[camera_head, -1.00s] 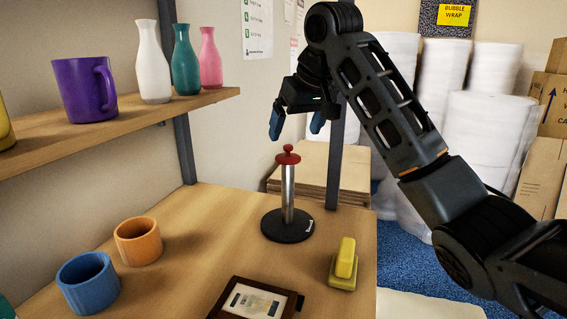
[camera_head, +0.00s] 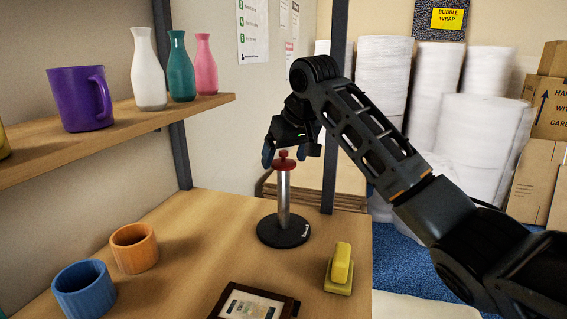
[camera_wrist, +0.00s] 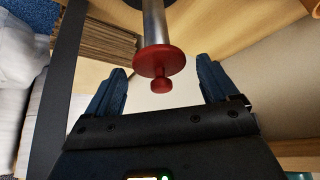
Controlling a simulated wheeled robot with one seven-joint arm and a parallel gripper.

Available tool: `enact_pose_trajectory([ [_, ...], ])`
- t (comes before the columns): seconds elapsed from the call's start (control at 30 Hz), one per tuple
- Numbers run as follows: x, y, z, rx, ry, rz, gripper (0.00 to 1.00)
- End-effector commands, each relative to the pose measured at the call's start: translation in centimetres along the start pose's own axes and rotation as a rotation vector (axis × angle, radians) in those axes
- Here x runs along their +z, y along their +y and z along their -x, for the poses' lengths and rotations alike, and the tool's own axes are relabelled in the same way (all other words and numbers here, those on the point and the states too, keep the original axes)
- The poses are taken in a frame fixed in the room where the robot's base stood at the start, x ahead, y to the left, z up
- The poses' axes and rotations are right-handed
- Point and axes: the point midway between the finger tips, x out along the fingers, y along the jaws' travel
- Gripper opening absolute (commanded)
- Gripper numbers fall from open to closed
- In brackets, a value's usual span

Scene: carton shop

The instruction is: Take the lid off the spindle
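The spindle (camera_head: 285,207) is a silver post standing upright on a round black base (camera_head: 284,232) on the wooden bench. Its red lid (camera_head: 284,164), a disc with a small knob, sits on top of the post. My gripper (camera_head: 287,160) is open at the height of the lid, its two blue fingers close around the knob in the head view. In the wrist view the red lid (camera_wrist: 159,62) lies between the open fingers (camera_wrist: 164,90), with gaps on both sides. The fingers do not appear to touch it.
A yellow block-like item (camera_head: 340,268) and a dark framed panel (camera_head: 254,303) lie in front of the spindle. Orange (camera_head: 134,248) and blue (camera_head: 84,289) cups stand at left. A shelf (camera_head: 130,121) above holds a purple mug and vases. A dark upright (camera_head: 333,110) stands behind.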

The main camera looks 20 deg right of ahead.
Motion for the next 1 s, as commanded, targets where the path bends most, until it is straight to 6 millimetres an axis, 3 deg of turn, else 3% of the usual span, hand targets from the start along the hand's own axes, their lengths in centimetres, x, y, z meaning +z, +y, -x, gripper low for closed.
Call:
enact_pose_trajectory([
  [0.07,0.0,0.0,0.0,0.0,0.0,0.0,0.79],
  [0.53,0.0,0.0,0.1,0.0,0.0,0.0,0.34],
  [1.0,-0.8,-0.1,1.2,-0.001,0.004,0.001,0.33],
])
